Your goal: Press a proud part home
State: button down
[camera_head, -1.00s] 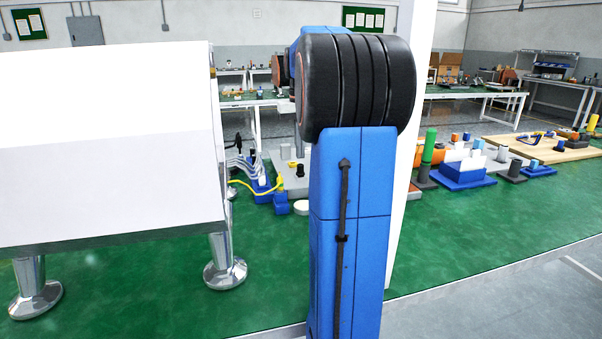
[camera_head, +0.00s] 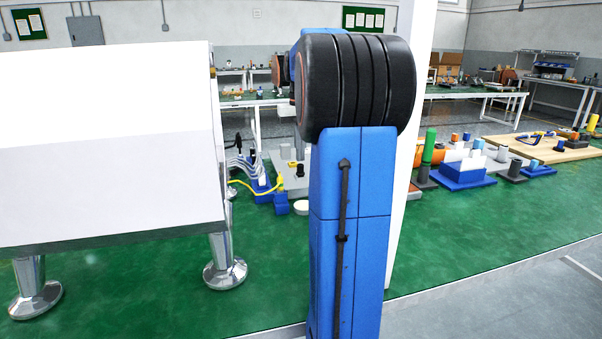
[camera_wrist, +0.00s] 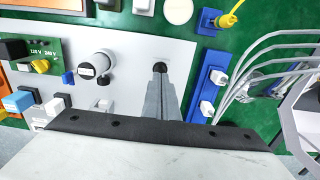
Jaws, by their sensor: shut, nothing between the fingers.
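In the wrist view my gripper (camera_wrist: 162,80) is shut, its grey fingers together and pointing away from the camera. The fingertips are at a small dark round part (camera_wrist: 159,67) on a light grey plate (camera_wrist: 130,45). They cover some of that part, so I cannot tell whether they touch it or how far it stands up. In the head view the plate (camera_head: 296,186) is partly hidden behind my arm, and my gripper cannot be made out.
A blue block with white plugs and cables (camera_wrist: 208,92) lies right of the plate. A yellow-plugged blue block (camera_wrist: 215,20) is at the upper right. A voltage selector board (camera_wrist: 40,58) is at the left. A large white-panelled machine (camera_head: 105,140) stands at the left in the head view.

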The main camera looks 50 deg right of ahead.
jog(key=shift+f, duration=0.8)
jog(key=shift+r, duration=3.05)
notch_tip(320, 180, up, 17)
jog(key=shift+r, duration=0.2)
